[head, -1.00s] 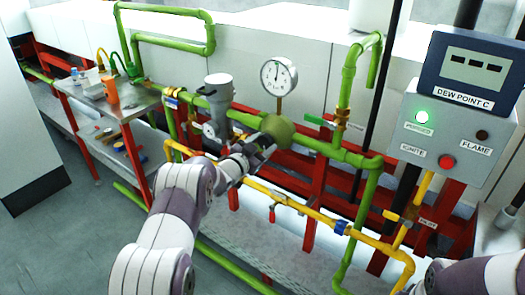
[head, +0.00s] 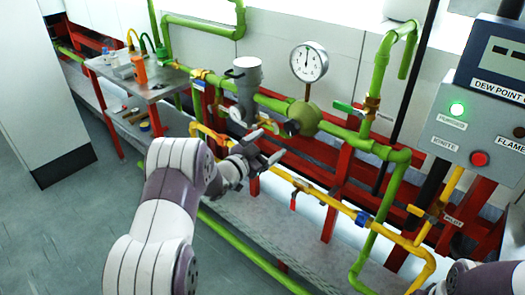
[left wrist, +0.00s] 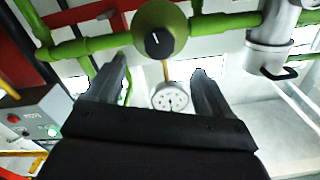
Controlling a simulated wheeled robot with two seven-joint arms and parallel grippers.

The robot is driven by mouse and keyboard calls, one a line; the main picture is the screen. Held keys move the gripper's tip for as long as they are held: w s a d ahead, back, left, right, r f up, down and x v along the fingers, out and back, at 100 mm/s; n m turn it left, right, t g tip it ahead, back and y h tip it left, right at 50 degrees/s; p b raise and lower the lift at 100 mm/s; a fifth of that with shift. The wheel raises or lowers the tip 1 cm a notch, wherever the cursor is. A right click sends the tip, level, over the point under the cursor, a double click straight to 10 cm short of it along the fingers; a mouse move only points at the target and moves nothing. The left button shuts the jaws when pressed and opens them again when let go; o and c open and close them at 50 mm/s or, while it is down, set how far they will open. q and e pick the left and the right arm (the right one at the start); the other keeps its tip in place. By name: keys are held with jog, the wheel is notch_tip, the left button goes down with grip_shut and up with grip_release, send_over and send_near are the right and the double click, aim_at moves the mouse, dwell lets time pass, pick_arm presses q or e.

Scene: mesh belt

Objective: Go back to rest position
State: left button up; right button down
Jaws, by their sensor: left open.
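My left gripper (head: 271,148) is open and empty in the head view. It hangs in front of the pipework, just left of and below the round green regulator (head: 304,118) with its black knob, apart from it. In the left wrist view, the two dark fingers of my left gripper (left wrist: 160,75) are spread. The green regulator (left wrist: 160,22) shows beyond them at the top, and the white dial gauge (left wrist: 170,98) shows between them. Part of my right arm shows at the bottom right of the head view; its gripper is out of view.
A grey control box (head: 478,135) with a lit green lamp (head: 457,108) stands at right. Yellow pipe (head: 325,200) and red posts (head: 338,190) run close by my left gripper. A small metal table (head: 160,87) holds an orange cup (head: 139,70). Open floor (head: 75,215) lies at left.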

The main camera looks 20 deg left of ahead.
pick_arm(q)
jog(key=v, duration=0.2)
jog(key=shift+s+a, duration=0.1)
jog(key=shift+s, duration=0.25)
jog(key=shift+f, duration=0.1)
